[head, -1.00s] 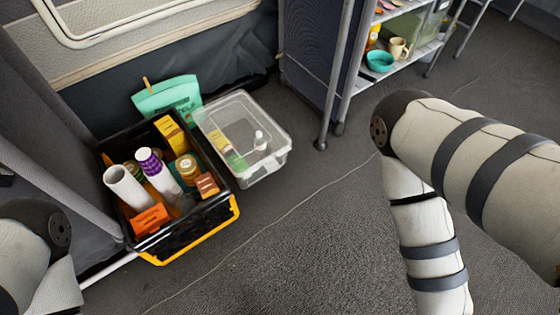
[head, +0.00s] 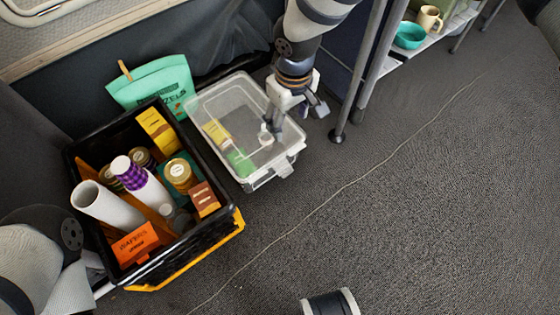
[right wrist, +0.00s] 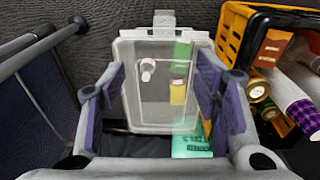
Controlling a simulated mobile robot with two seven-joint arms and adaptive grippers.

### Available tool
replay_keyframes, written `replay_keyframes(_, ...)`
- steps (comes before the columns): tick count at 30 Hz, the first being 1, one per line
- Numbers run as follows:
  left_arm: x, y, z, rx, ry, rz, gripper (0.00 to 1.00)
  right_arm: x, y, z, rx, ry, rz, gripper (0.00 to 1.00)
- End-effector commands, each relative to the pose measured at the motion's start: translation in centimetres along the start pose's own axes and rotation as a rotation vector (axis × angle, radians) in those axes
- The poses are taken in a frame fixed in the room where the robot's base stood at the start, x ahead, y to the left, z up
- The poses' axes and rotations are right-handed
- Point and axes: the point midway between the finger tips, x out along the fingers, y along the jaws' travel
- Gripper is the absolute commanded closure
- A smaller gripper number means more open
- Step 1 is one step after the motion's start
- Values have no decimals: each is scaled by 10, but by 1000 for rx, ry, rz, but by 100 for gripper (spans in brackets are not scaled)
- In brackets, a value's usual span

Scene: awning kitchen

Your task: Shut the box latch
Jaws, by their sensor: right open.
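The clear plastic box (head: 200,98) stands on the floor, with a lid over its top. Small items show through it, including a white bottle, a green piece and a yellow one. Its latch (head: 284,170) is a pale flap at the near edge and appears to stick outward. In the right wrist view the latch (right wrist: 164,20) is at the top, beyond the box (right wrist: 128,85). My right gripper (head: 296,116) is open and empty above the box's right side, pointing down. Its spread fingers (right wrist: 160,78) frame the box in the wrist view. My left gripper is out of view.
A black and yellow crate (head: 222,232) full of groceries stands left of the box. A teal bag (head: 160,82) is behind it. A metal shelf post (head: 355,75) rises right of my right gripper.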

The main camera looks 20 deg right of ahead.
Motion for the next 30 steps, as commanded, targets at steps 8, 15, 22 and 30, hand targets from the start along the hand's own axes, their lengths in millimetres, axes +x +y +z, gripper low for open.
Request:
replay_keyframes(8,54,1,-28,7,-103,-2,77,116,-7,18,0,-81,-30,43)
replay_keyframes(15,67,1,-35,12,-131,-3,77,160,-8,23,0,-83,-31,43)
replay_keyframes(22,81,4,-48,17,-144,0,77,212,-9,26,1,-80,-29,43)
replay_keyframes(30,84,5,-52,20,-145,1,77,230,-10,27,1,-77,-28,43)
